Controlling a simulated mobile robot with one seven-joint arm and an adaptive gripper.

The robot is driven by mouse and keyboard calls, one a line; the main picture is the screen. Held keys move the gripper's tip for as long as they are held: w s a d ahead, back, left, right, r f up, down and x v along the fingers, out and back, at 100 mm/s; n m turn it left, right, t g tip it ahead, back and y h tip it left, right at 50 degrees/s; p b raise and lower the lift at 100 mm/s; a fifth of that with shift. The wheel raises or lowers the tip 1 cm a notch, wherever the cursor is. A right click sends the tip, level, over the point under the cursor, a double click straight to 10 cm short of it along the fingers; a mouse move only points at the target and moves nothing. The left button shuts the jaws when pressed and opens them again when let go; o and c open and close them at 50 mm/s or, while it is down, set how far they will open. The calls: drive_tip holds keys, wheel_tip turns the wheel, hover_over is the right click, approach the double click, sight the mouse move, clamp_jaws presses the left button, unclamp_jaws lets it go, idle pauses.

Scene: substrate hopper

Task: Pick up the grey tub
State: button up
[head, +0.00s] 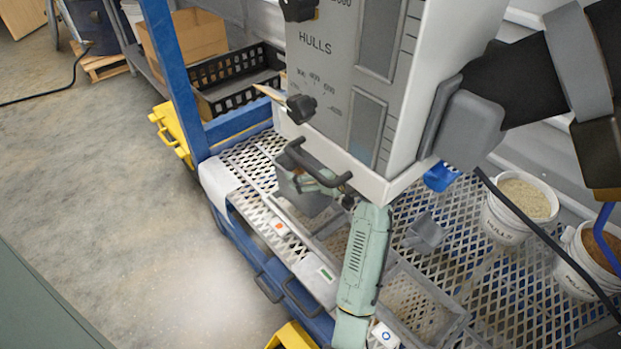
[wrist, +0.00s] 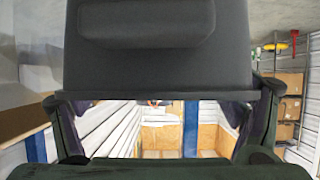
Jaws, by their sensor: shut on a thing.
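The grey tub (head: 292,191) is under the front of the hopper, over the mesh bench top in the head view. It is partly hidden by the hopper's dark handle and my gripper. My gripper (head: 322,184) is at the tub's right side, shut on it. In the wrist view the tub (wrist: 160,62) fills the upper middle as a dark grey body, with a finger of my gripper (wrist: 165,98) at each side. I cannot tell whether the tub touches the mesh.
The hopper (head: 330,75) marked HULLS hangs close above, with a dark handle (head: 318,168). A grey scoop (head: 425,233) and a grey tray (head: 455,312) are to the right. White buckets (head: 505,222) stand farther right. A black crate (head: 225,72) is behind. Open floor lies left.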

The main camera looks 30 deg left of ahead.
drive_tip(key=s+r+b, duration=0.1)
drive_tip(key=s+b, duration=0.1)
drive_tip(key=s, duration=1.4)
drive_tip(key=shift+r, duration=0.2)
drive_tip(key=shift+d, duration=0.1)
